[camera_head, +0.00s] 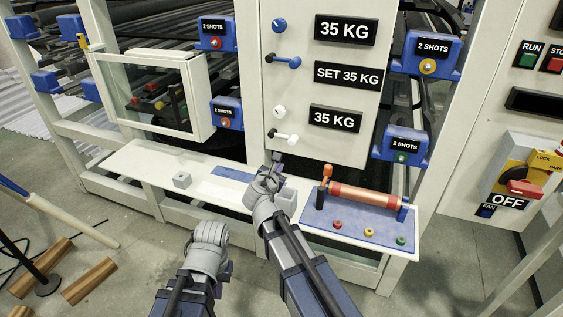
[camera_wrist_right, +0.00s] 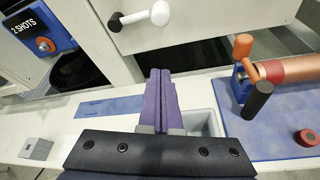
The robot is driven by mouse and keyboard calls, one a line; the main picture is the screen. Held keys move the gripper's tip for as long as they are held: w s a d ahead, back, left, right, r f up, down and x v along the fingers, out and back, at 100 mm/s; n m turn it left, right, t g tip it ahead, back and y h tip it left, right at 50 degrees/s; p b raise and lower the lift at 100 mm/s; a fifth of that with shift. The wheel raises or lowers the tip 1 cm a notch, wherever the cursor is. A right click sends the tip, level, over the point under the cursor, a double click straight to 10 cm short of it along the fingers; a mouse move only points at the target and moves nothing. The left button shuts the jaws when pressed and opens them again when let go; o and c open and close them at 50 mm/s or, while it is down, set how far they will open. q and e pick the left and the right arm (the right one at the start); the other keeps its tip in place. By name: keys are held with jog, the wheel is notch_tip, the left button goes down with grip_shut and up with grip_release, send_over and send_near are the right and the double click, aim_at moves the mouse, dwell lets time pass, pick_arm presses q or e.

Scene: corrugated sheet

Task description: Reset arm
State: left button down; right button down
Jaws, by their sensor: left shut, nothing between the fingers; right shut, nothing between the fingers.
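My left arm comes in from the bottom, left of centre in the head view, and ends at the grey wrist and left gripper (camera_head: 210,236). It is shut and empty, over the floor in front of the white shelf; its fingertips are hard to make out. My right gripper (camera_head: 276,160) reaches over the shelf, in front of the control panel. In the right wrist view its two purple fingers (camera_wrist_right: 161,95) lie together, shut with nothing between them.
The white shelf (camera_head: 128,160) carries a small grey block (camera_head: 182,180) and a blue mat (camera_head: 340,232) with an orange-handled roller (camera_head: 362,198) and coloured buttons. A grey tray (camera_wrist_right: 200,122) sits beside the fingers. A panel knob (camera_wrist_right: 160,14) is close. Wooden pieces (camera_head: 90,281) lie on the floor.

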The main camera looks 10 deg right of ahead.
jog(key=shift+s+a+r, duration=0.1)
jog(key=shift+s, duration=0.1)
jog(key=s+m+g+p, duration=0.1)
jog(key=p, duration=0.1)
jog(key=s+r+m+p, duration=0.1)
jog(key=s+m+p, duration=0.1)
jog(key=s+m+g+p, duration=0.1)
jog(key=m+p, duration=0.1)
jog(key=shift+s+a+r+g, duration=0.25)
jog(key=shift+s+r+g, duration=0.05)
jog(key=shift+s+r, duration=0.05)
jog(key=s+a+r+m+g+y+p, duration=0.1)
jog(key=s+a+m+g+p, duration=0.2)
jog(key=s, duration=0.5)
jog(key=s+a+r+m+g+y+p, duration=0.1)
jog(key=s+a+m+g+y+p, duration=0.1)
jog(key=s+m+p, duration=0.4)
jog(key=s+a+r+m+g+y+p, duration=0.1)
jog(key=s+a+m+g+y+p, duration=0.1)
jog(key=s+a+m+g+p, duration=0.3)
jog(key=s+m, duration=0.3)
jog(key=s, duration=0.1)
jog(key=shift+s+a+r, duration=0.35)
jog(key=shift+r, duration=0.05)
